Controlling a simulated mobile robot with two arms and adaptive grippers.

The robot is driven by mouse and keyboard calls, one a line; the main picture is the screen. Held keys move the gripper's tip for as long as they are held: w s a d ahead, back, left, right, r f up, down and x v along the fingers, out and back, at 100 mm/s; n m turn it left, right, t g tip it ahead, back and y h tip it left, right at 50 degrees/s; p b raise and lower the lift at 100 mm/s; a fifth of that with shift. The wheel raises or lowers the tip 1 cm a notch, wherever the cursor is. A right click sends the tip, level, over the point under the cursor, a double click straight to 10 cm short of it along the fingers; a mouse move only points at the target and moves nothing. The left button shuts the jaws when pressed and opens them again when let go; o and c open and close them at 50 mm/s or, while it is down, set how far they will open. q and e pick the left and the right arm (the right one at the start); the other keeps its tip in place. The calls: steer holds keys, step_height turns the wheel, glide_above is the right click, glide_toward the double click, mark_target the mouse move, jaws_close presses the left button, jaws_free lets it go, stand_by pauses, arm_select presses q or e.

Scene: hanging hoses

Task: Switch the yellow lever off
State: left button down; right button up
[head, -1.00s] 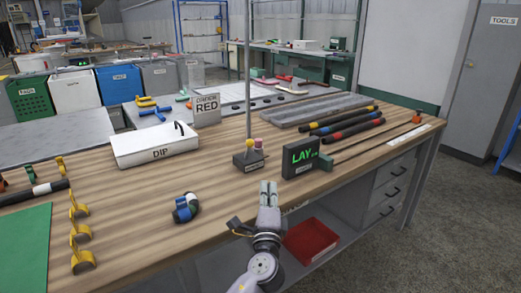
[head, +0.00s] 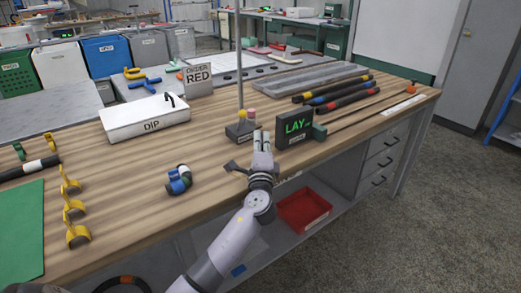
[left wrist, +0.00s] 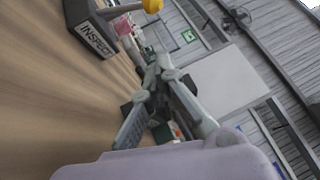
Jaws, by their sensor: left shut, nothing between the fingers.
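My left gripper (head: 262,137) is shut and empty, just right of the box and near the bench's front edge. It appears apart from the levers. My right gripper is not in view.
Behind are a white DIP box (head: 122,122) and an ORDER RED sign (head: 198,78) by a vertical pole.

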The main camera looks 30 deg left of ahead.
mark_target(240, 121)
arm_select(q)
steer(key=x, duration=0.3)
steer(key=shift+w+a+r, duration=0.1)
steer(key=shift+a+r, duration=0.05)
steer(key=shift+a, duration=0.2)
steer(key=shift+w+a+r, duration=0.1)
steer(key=shift+a+r, duration=0.05)
steer(key=shift+a, duration=0.35)
steer(key=shift+w+a+r, duration=0.1)
steer(key=shift+a+r, duration=0.05)
steer(key=shift+a, duration=0.4)
steer(key=shift+w+a+r, duration=0.1)
steer(key=shift+a, duration=0.4)
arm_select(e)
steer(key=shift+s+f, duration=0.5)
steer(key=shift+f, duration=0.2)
arm_select(q)
steer(key=shift+p, duration=0.3)
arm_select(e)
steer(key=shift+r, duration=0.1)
